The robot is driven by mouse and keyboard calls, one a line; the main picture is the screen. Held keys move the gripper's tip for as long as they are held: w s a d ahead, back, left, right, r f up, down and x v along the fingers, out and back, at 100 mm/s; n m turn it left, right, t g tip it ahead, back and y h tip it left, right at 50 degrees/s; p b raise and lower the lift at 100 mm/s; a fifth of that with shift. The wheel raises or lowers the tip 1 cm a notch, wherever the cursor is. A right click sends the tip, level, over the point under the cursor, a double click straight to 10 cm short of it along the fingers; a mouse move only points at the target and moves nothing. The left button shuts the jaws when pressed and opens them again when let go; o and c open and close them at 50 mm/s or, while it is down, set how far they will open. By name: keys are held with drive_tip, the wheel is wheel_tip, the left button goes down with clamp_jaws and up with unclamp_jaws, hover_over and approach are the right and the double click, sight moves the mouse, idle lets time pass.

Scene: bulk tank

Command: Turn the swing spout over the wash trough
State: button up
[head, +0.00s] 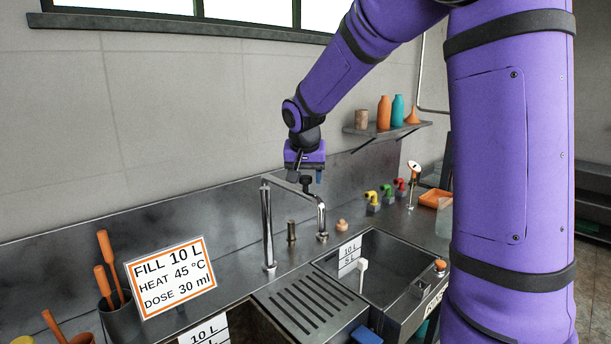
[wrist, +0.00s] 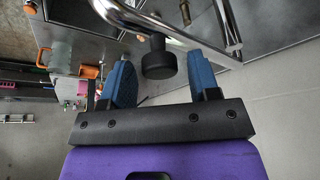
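The swing spout (head: 267,225) is a chrome pipe rising from the steel counter, with an arm reaching right and bending down. Its downturned end is near the back edge of the right basin (head: 395,255); I cannot tell exactly what lies under it. A black knob (head: 306,183) sits on the spout arm. My gripper (head: 305,172) is just above this knob. In the wrist view my gripper (wrist: 162,75) is open, its blue fingers on either side of the knob (wrist: 158,60), with gaps showing. A second basin at the lower left (head: 240,325) is cut off; which basin is the wash trough is unclear.
A ribbed drainboard (head: 305,305) lies between the basins. A sign (head: 171,275) and a cup of orange-handled tools (head: 122,320) stand on the left. Coloured taps (head: 387,192) line the back right. A shelf with bottles (head: 390,130) hangs above.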

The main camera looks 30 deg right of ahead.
clamp_jaws()
drive_tip(key=shift+s+a+m, duration=0.1)
drive_tip(key=shift+a+m, duration=0.3)
drive_tip(key=shift+a, duration=0.4)
drive_tip(key=w+a+m+g+h, duration=0.1)
drive_tip(key=w+a+m+g, duration=0.1)
drive_tip(key=a+m, duration=0.3)
drive_tip(key=w+a+m+g, duration=0.1)
drive_tip(key=w+a+m, duration=0.2)
drive_tip(key=a, duration=0.7)
drive_tip(key=shift+w+a+m+g+h, duration=0.25)
drive_tip(key=shift+m+g+h, duration=0.15)
drive_tip(key=shift+m, duration=0.7)
drive_tip(key=shift+o, duration=0.8)
unclamp_jaws()
drive_tip(key=v, duration=1)
drive_tip(key=shift+r, duration=0.35)
